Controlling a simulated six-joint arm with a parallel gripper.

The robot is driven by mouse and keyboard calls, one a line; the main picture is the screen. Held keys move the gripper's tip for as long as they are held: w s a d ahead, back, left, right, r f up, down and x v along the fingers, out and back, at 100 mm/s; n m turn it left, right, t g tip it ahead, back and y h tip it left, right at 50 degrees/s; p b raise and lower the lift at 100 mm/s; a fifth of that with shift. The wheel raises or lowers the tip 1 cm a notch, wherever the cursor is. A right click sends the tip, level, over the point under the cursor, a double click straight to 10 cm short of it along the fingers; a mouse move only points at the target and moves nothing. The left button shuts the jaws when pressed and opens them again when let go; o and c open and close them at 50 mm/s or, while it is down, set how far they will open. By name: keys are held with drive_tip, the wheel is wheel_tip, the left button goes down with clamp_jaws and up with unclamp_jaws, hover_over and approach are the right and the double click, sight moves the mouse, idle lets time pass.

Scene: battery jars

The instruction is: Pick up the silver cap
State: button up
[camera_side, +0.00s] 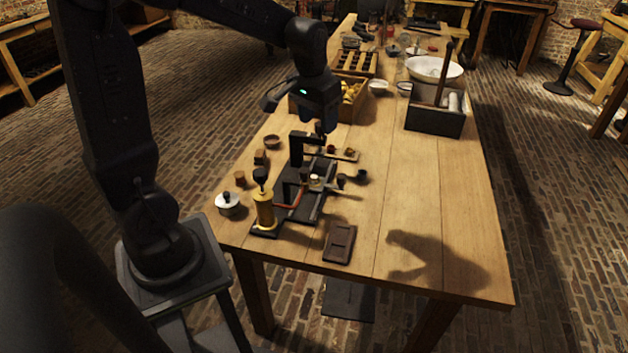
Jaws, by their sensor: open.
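A round silver lid-like piece with a dark knob (228,204) sits at the table's near left edge, and it may be the silver cap. A small pale cap-like piece (315,182) also sits on the dark fixture (302,206); I cannot tell for sure which one is the cap. My gripper (317,128) points down above the far part of the fixture, to the right of and beyond the silver piece. It is open and touches neither piece. Its fingertips are small and dark here, and I see nothing held between them.
A brass cylinder with a black top (264,210) stands at the fixture's near end. A brown flat tray (340,243) lies to its right. A dark box (434,121) is farther back. The table's right front is clear.

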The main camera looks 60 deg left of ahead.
drive_tip(key=n+g, duration=0.2)
hover_over(314, 179)
drive_tip(key=a, duration=0.1)
wheel_tip(314, 179, down, 9)
drive_tip(key=shift+h, duration=0.3)
drive_tip(key=f, duration=0.8)
drive_tip(key=shift+w+a, duration=0.15)
drive_tip(key=shift+w, duration=0.1)
drive_tip(key=shift+w+f, duration=0.15)
drive_tip(key=shift+f, duration=1.4)
drive_tip(key=shift+w+f, duration=0.1)
drive_tip(key=shift+f, duration=1.45)
drive_tip(key=c, duration=1)
drive_tip(key=shift+r, duration=0.15)
clamp_jaws()
